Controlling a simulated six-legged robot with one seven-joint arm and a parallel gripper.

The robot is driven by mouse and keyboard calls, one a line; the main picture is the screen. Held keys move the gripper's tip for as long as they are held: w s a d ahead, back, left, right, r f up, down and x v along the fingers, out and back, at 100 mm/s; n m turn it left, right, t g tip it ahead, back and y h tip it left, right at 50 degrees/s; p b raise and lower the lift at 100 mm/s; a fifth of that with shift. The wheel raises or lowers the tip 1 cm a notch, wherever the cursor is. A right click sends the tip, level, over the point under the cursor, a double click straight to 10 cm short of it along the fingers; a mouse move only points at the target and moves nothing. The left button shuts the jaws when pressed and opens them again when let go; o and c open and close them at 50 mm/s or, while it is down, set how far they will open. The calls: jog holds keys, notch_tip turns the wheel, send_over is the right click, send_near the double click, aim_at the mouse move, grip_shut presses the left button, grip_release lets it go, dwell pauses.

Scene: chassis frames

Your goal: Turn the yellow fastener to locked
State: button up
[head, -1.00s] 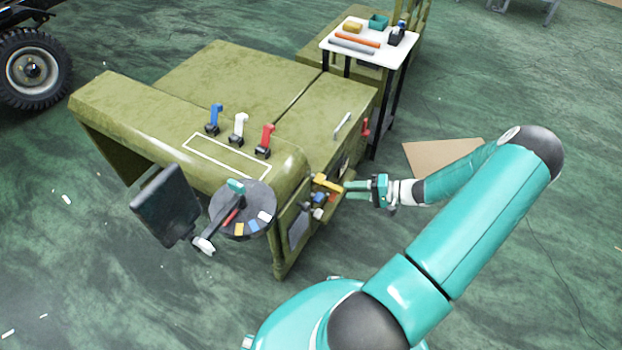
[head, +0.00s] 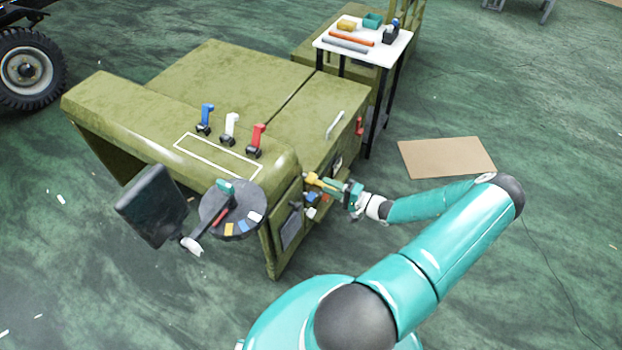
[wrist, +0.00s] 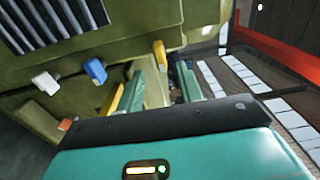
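The yellow fastener (head: 316,181) sticks out from the end face of the olive chassis (head: 225,85) in the head view. My gripper (head: 335,187) is right at it, with its teal fingers alongside the yellow part. In the wrist view, my gripper (wrist: 160,90) has its two teal fingers apart. A yellow bar (wrist: 112,98) lies just left of the left finger, and a yellow-orange tab (wrist: 160,54) shows beyond the gap. I cannot tell which of these is the fastener, or whether a finger touches it. My gripper's housing hides the lower part of the wrist view.
A blue tab (wrist: 95,70) and a white tab (wrist: 45,80) stick out nearby. Blue, white and red levers stand on top of the chassis. A white-topped table (head: 365,45) with several items stands behind. The floor to the right is clear around a brown sheet (head: 445,157).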

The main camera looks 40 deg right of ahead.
aim_at(312, 177)
jog(key=x, duration=0.7)
jog(key=shift+w, duration=0.1)
grip_shut()
